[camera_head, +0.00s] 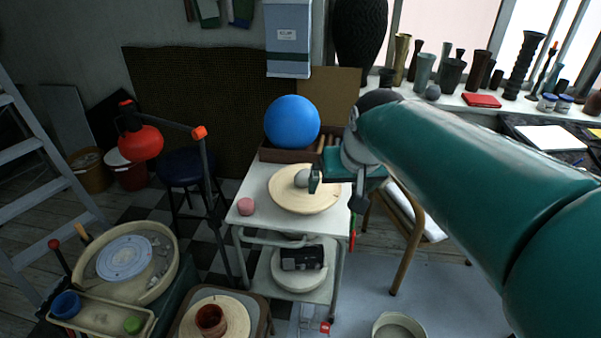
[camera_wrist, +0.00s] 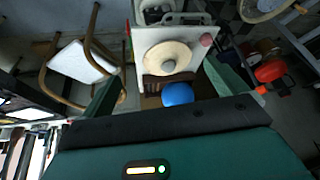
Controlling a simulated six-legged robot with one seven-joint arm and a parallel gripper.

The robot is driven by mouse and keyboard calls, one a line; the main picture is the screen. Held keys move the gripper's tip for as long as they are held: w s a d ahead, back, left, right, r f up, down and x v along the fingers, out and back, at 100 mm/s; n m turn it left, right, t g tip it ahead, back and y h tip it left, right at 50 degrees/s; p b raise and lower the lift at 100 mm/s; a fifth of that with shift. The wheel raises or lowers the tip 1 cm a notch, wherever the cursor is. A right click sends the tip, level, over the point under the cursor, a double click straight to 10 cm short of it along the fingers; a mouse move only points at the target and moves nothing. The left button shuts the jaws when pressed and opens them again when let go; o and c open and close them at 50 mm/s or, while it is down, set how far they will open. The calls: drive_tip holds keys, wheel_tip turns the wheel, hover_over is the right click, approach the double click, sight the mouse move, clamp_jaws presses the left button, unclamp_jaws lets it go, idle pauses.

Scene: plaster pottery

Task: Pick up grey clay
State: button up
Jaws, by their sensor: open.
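A small grey clay ball (camera_head: 302,177) rests on a round pale wooden board (camera_head: 303,202) on top of a white trolley. In the head view my gripper (camera_head: 336,186) is just right of the ball, and one finger overlaps its right edge in the picture. In the wrist view the grey clay (camera_wrist: 169,65) shows small on the board, between my two spread green fingers (camera_wrist: 163,72). My gripper is open and empty, with the clay apparently some distance below it.
A pink ball (camera_head: 246,206) sits at the trolley's left corner. A large blue ball (camera_head: 292,122) sits on a brown box behind the board. A lamp with a red head (camera_head: 140,142) stands left. Another grey ball (camera_head: 433,92) lies among vases on the windowsill.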

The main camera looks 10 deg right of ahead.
drive_tip(key=w, duration=1)
hover_over(307, 174)
drive_tip(key=s+d, duration=0.1)
drive_tip(key=s, duration=0.4)
wheel_tip(307, 174, down, 18)
drive_tip(key=f, duration=0.1)
drive_tip(key=shift+g+y, duration=0.3)
drive_tip(key=shift+y, duration=0.1)
drive_tip(key=x, duration=1.3)
drive_tip(key=shift+w+d+f, duration=0.1)
drive_tip(key=shift+d+f, duration=0.1)
drive_tip(key=shift+f, duration=0.15)
drive_tip(key=c, duration=1.6)
drive_tip(key=shift+r, duration=0.2)
drive_tip(key=shift+c, duration=0.9)
drive_tip(key=shift+r, duration=0.1)
